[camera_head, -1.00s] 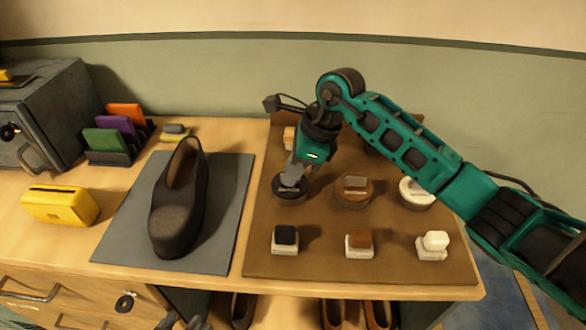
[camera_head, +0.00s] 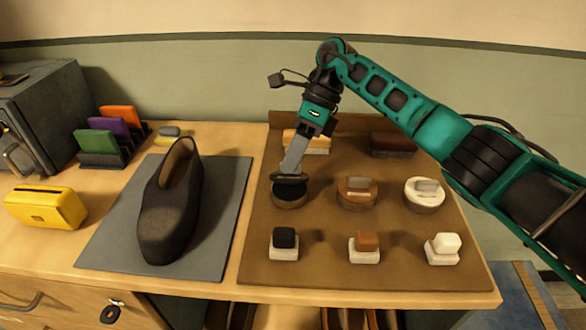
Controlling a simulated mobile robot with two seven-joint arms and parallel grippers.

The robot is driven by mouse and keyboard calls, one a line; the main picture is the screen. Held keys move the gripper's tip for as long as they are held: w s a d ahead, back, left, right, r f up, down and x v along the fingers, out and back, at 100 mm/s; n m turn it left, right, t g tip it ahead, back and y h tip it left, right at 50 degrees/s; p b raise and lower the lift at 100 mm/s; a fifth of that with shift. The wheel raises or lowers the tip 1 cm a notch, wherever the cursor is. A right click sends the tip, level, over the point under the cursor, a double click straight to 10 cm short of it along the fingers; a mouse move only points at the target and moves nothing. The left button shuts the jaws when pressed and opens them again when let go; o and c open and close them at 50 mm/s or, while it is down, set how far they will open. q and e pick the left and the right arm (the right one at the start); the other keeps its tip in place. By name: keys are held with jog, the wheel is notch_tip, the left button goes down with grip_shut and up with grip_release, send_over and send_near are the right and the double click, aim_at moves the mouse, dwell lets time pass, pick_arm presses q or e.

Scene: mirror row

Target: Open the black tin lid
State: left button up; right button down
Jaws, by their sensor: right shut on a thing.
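The black tin (camera_head: 290,200) stands on the brown board in the left of the tin row, and its dark inside shows. My right gripper (camera_head: 290,172) is shut on the black tin lid (camera_head: 289,179), a dark disc held just above the tin's back part. The gripper hides part of the lid, and I cannot tell whether the lid's edge still touches the tin. My left gripper is not in view.
A brown tin (camera_head: 357,195) and a white tin (camera_head: 424,197) stand to the right. Small daubers (camera_head: 284,247) line the board's front, and brushes (camera_head: 306,146) lie behind. A dark shoe (camera_head: 168,218) stands on a grey mat (camera_head: 100,245) at left.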

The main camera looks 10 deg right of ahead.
jog(key=shift+w+g+b, duration=0.35)
jog(key=shift+g+b, duration=0.15)
jog(key=shift+b, duration=0.65)
jog(key=shift+d+b, duration=0.1)
jog(key=shift+b, duration=0.2)
jog(key=shift+r, duration=0.1)
jog(key=shift+w, duration=0.1)
jog(key=c, duration=1.2)
grip_release()
jog(key=shift+o, duration=0.2)
